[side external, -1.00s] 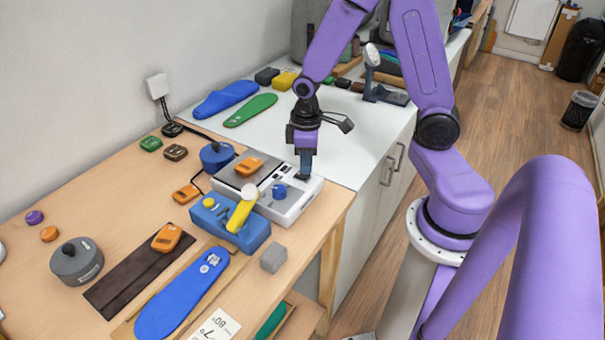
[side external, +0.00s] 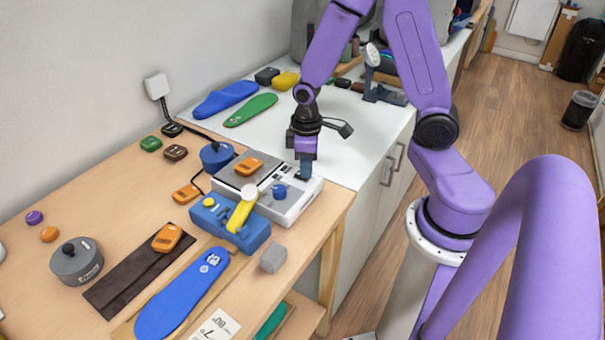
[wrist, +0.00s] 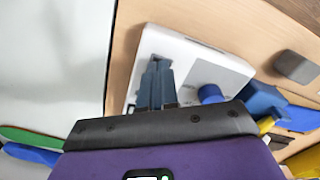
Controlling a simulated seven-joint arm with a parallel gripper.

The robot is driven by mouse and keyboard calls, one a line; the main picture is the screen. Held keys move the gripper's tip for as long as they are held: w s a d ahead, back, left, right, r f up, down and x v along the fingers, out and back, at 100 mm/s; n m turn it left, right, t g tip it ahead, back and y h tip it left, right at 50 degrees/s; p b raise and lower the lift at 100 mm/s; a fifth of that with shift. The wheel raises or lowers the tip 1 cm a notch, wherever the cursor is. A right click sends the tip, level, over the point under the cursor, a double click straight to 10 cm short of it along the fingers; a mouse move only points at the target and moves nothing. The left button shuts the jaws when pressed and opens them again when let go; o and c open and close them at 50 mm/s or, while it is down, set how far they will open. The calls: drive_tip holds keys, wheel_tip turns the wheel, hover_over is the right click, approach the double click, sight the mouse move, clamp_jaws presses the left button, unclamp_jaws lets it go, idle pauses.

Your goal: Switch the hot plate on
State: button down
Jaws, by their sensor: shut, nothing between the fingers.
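The hot plate (side external: 291,208) is a white box with a grey top plate and a blue knob (side external: 279,191) on the bench's right part. Its white body (wrist: 200,62) and blue knob (wrist: 210,93) also show in the wrist view. My gripper (side external: 304,177) is shut and empty, pointing down at the right rear end of the hot plate, beyond the knob. In the wrist view its dark fingers (wrist: 155,88) lie over the white body. The fingers hide the spot under them, and I cannot tell whether they touch it.
An orange device (side external: 249,167) lies on the grey top plate. A blue fixture with a yellow lever (side external: 241,213) stands in front of the hot plate. A grey block (side external: 273,258) and a blue insole (side external: 182,294) lie nearer. The white counter (side external: 345,150) behind is mostly clear.

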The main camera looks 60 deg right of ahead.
drive_tip(key=shift+r, duration=3.5)
drive_tip(key=s+a+r+n, duration=0.2)
drive_tip(key=s+a+n, duration=0.1)
drive_tip(key=s, duration=0.6)
drive_tip(key=s+a+r+n, duration=0.3)
drive_tip(key=s+a, duration=0.2)
drive_tip(key=s, duration=0.3)
drive_tip(key=shift+s+a+r+n, duration=0.3)
drive_tip(key=shift+s+a, duration=0.05)
drive_tip(key=shift+a, duration=0.05)
